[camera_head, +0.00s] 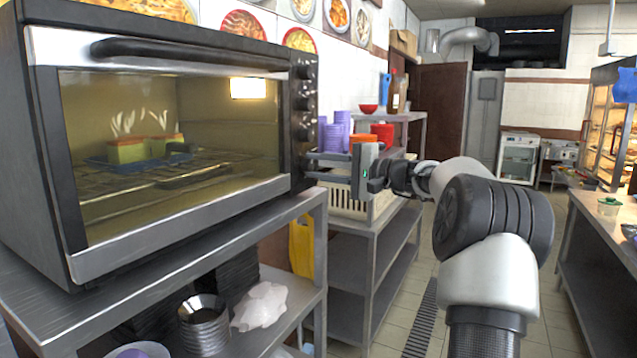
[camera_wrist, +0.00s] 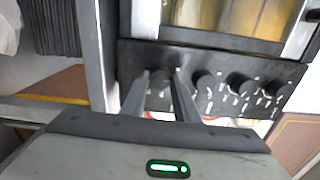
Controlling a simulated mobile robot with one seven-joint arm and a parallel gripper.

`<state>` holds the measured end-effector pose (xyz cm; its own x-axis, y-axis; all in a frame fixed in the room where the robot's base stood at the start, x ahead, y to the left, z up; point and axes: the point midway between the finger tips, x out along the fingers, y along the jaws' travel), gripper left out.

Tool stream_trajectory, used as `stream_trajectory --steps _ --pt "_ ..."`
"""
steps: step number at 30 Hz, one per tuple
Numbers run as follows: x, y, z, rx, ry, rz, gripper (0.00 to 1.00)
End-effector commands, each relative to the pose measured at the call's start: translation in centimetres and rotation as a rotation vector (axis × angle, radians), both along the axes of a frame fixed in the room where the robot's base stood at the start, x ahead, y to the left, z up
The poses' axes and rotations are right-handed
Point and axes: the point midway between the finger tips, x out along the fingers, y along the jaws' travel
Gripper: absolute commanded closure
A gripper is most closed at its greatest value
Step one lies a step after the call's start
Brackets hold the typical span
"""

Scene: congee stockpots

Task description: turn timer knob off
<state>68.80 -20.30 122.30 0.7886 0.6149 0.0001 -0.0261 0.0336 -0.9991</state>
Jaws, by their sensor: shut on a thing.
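The toaster oven (camera_head: 160,130) stands on a metal shelf at the left, its door closed and its inside lit. Its black control panel shows in the wrist view (camera_wrist: 135,52) with several knobs in a row. My gripper (camera_head: 312,165) reaches the lower end of the panel from the right. In the wrist view its two fingers (camera_wrist: 162,78) are on either side of the end knob (camera_wrist: 160,98), shut on it. I take this for the timer knob. The head view hides this knob behind my gripper, and its pointer setting cannot be read.
Other knobs (camera_wrist: 205,85) sit close beside the held one. Food with steam marks (camera_head: 130,148) is inside the oven. A white basket (camera_head: 350,203) and purple cups (camera_head: 335,133) stand behind my gripper. The floor aisle (camera_head: 395,310) is clear.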

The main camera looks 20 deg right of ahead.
Motion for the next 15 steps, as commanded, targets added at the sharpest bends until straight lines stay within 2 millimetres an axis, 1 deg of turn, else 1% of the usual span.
stream_trajectory --steps 1,9,15 --pt "-0.02 -0.03 -0.50 -0.026 -0.020 0.000 0.95" --pt "-0.02 -0.04 -0.22 -0.135 -0.104 -0.001 0.95" --pt "-0.01 -0.02 -0.06 -0.171 -0.133 0.000 0.95"
